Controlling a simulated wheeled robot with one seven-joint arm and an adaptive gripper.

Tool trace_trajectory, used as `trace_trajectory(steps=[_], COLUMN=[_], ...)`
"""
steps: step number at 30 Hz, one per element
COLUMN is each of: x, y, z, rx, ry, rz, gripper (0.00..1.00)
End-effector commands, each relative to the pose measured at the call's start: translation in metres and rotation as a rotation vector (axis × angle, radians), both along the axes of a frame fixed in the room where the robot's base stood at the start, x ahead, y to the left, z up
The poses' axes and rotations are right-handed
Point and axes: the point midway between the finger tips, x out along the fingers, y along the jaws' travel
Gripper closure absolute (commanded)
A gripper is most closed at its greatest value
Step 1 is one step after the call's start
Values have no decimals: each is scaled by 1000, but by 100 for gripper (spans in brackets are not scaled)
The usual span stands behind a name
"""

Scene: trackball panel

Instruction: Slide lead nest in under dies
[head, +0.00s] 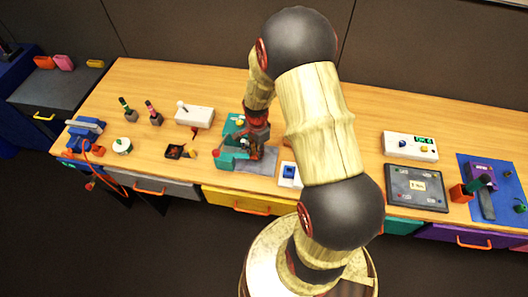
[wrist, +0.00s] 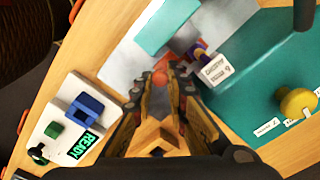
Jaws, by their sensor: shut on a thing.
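The teal press (head: 232,161) stands near the front middle of the table in the head view, partly hidden by my arm. In the wrist view its wide teal body (wrist: 255,75) fills the right, and a teal block (wrist: 166,25) shows at the top. A white block with printed text (wrist: 218,68) and a purple part sits between them. My gripper (wrist: 163,78) points at the pale grey plate (wrist: 125,55) in front of the press. Its jaws are shut on a small part, apparently of the lead nest, which the fingers mostly hide.
A white box (head: 289,174) with a blue switch and a green READY display (wrist: 84,145) stands close to the gripper. A yellow knob (wrist: 297,102) sticks out of the press.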

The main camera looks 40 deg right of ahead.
Motion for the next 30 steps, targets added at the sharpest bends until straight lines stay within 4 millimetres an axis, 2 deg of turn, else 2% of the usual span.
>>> trace_trajectory(steps=[8, 9, 13, 20, 26, 30], x=[6, 6, 5, 4, 5, 5], y=[1, 1, 1, 1, 0, 0], z=[2, 2, 2, 3, 23, 50], rx=[-2, -2, -2, -1, -2, -2], ry=[-11, -12, -11, -9, -11, -12], rz=[-1, -1, -1, -1, -1, -1], gripper=[100, 84, 76, 76, 76, 76])
